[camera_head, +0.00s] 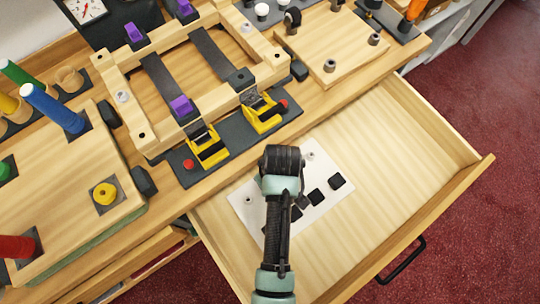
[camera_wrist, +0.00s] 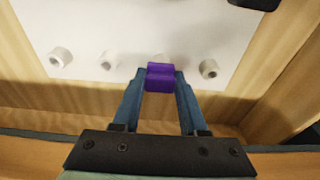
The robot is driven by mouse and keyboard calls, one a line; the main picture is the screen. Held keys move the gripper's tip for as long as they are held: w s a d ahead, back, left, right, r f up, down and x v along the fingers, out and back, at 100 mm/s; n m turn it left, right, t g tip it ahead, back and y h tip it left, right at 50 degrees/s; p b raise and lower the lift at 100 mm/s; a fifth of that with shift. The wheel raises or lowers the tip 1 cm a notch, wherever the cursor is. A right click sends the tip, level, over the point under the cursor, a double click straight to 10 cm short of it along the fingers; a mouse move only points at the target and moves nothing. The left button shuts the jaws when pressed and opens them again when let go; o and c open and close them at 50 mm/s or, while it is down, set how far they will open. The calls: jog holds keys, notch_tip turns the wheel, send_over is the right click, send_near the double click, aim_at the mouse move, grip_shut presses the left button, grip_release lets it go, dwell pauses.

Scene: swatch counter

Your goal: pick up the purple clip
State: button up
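In the wrist view a purple clip (camera_wrist: 160,77) sits between the two fingertips of my gripper (camera_wrist: 160,80), which press against its left and right sides. The clip covers part of a white peg behind it on the white card (camera_wrist: 125,25). I cannot tell whether it touches the card. In the head view my gripper (camera_head: 283,160) is over the open drawer, and my own arm hides its fingers and the held clip. Three other purple clips show there: one at the frame's upper left (camera_head: 134,32), one at the back (camera_head: 184,7) and one at the front (camera_head: 181,105).
The white card (camera_head: 325,205) with several black pads lies in the open drawer (camera_head: 400,150). The drawer's right part is bare. The wooden frame (camera_head: 125,85) and yellow clamps (camera_head: 208,148) stand on the counter behind. A pegboard (camera_head: 80,190) is at left.

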grip_shut()
notch_tip(320, 180, up, 10)
jog(key=shift+f+p, duration=0.1)
jog(key=shift+p, duration=0.45)
jog(key=shift+s, duration=0.15)
